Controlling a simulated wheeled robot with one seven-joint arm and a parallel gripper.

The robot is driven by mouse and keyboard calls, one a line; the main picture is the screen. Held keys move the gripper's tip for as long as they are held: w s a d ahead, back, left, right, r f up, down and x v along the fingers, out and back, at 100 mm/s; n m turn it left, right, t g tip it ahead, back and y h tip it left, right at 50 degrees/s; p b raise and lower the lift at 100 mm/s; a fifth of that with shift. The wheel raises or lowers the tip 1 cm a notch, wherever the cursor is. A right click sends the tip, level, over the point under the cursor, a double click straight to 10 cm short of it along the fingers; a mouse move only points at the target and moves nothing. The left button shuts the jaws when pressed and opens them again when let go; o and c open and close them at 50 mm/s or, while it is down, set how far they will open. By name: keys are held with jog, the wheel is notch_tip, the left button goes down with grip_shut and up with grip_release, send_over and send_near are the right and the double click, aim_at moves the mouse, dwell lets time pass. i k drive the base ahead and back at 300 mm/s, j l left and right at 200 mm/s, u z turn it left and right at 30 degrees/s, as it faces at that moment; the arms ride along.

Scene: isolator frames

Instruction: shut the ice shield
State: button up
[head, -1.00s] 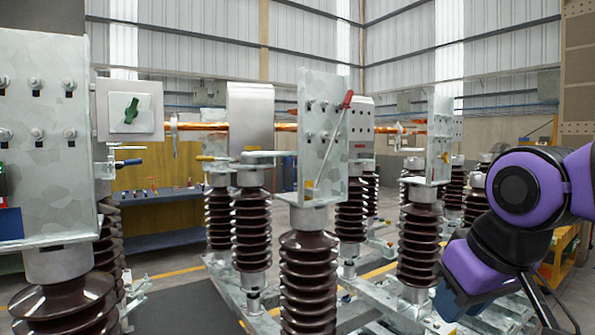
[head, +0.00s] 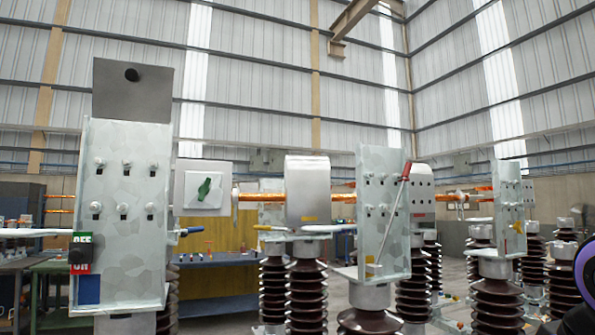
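A curved grey metal cover (head: 308,190), which looks like the ice shield, stands over the copper-coloured bar on a brown ribbed insulator. A small yellow label is on its lower edge. I cannot tell from here whether it is open or shut. A second grey cover with holes (head: 420,190) is partly hidden behind a galvanised plate (head: 385,215). A red-handled lever (head: 393,215) leans across that plate. My gripper is out of view; only a purple and black part of my arm shows at the right edge.
A large galvanised plate (head: 123,200) with bolts, a dark top piece (head: 131,92) and an OFF/ON switch (head: 81,253) stands close at left. Next to it is a box with a green knob (head: 203,188). Insulators (head: 305,295) crowd the front; a workbench (head: 215,280) stands behind.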

aim_at(124, 90)
jog(key=u, duration=1.2)
